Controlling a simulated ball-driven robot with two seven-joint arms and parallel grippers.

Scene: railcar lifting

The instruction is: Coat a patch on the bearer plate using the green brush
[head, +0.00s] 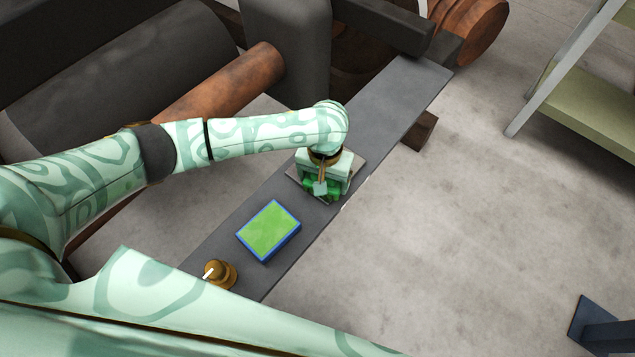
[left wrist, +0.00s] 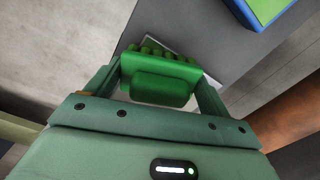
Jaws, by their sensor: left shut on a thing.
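My left gripper (head: 322,190) is shut on the green brush (head: 333,184). The brush also shows in the left wrist view (left wrist: 160,82), between the two fingers (left wrist: 160,90), with its lumpy bristle side facing away from the palm. The gripper points down over a thin, square, grey plate (head: 298,178), which appears to be the bearer plate and lies on a long dark beam (head: 385,110). The gripper and brush hide most of this plate. I cannot tell whether the bristles touch it, and no coated patch is visible. My right gripper is not in view.
A blue-rimmed tray (head: 247,247) with a bright green surface lies on the beam, nearer me. Large dark and rusty cylinders (head: 220,85) lie left. Open floor (head: 480,230) is right.

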